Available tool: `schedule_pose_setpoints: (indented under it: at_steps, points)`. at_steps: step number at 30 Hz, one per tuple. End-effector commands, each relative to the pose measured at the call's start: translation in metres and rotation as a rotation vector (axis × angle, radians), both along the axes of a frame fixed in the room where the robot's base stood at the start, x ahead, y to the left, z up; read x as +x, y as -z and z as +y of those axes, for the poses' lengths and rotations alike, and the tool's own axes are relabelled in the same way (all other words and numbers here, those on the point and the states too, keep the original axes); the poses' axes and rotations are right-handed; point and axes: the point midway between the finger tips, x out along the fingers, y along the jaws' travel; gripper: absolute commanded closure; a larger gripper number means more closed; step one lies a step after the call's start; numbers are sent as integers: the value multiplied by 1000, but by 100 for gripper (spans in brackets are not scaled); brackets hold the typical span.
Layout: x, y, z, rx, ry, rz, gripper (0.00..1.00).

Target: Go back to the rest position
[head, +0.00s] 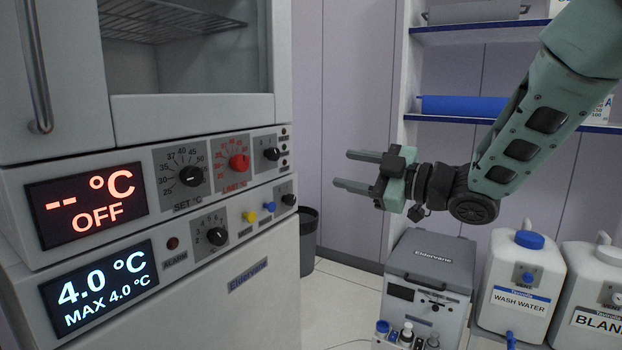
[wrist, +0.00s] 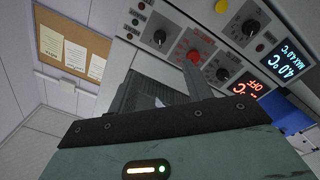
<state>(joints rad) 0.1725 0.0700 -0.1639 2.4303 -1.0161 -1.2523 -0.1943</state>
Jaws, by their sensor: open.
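My gripper (head: 345,169) is in the head view, right of centre, held in the air and pointing left towards the incubator cabinet (head: 262,257). Its two fingers are apart with nothing between them. A gap shows between the fingers and the cabinet's control panels. In the wrist view the green gripper body (wrist: 190,155) fills the bottom, and one grey finger (wrist: 194,75) stands out in front of the panel. The upper display (head: 86,204) reads "-- °C OFF". The lower display (head: 100,285) reads "4.0 °C MAX 4.0 °C". A red dial (head: 238,163) sits on the upper panel.
A grey benchtop unit (head: 430,268) stands below my gripper. A wash water jug (head: 523,280) and another white jug (head: 597,300) stand at the lower right. Blue-edged shelves (head: 470,117) are behind my arm. A dark bin (head: 308,240) stands beside the cabinet. A cork board (wrist: 70,50) hangs on the wall.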

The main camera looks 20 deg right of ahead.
Motion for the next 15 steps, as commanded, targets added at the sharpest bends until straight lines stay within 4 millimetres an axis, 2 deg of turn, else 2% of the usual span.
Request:
schedule_pose_setpoints:
  at_steps: [5,8,12,15]
  points:
    - [1,1,2,0,4,10,50]
    - [6,10,12,-2,34,62,50]
    - [13,37,40,-8,122,231,50]
    - [7,65,64,-16,195,400,50]
